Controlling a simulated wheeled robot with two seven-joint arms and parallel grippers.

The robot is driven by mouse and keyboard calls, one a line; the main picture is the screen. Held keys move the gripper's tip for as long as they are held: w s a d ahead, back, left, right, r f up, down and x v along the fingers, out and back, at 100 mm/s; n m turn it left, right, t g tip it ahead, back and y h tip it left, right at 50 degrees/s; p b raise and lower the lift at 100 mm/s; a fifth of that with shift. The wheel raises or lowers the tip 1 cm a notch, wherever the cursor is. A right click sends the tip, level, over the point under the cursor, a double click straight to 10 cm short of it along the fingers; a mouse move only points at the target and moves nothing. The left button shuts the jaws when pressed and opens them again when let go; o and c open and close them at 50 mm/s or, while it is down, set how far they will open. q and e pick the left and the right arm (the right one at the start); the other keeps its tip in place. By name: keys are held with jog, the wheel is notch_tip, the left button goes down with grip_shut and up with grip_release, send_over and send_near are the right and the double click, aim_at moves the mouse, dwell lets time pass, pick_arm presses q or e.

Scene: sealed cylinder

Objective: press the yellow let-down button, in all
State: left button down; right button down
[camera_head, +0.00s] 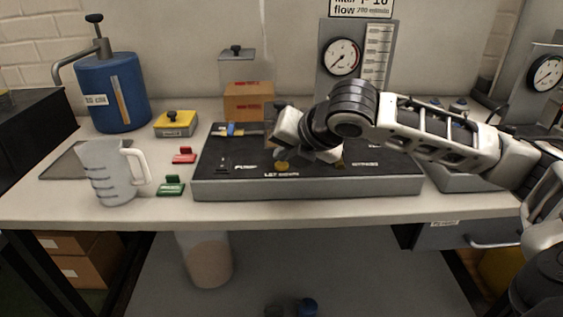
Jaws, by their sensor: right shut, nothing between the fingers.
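A black-topped console (215,187) stands on the bench. The round yellow button (281,166) sits near its front edge, above a small white label that seems to read LET DOWN. My right arm reaches in from the right, over the console. My right gripper (272,146) is shut and empty, pointing down just behind and slightly left of the yellow button. I cannot tell whether it touches the panel. The wrist hides part of the panel, and another yellowish spot (339,165) shows partly beneath it. My left gripper is not in view.
A clear jug (108,175), a blue canister (110,95), a yellow block (175,124), a red block (184,155) and a green block (171,186) stand left of the console. A gauge panel (341,57) and a boxed case (249,100) stand behind. The bench's front strip is clear.

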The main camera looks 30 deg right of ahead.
jog(key=shift+f, duration=0.4)
dwell(0.8)
jog(key=shift+r+p, duration=0.9)
jog(key=shift+p, duration=0.4)
jog(key=shift+f, duration=0.1)
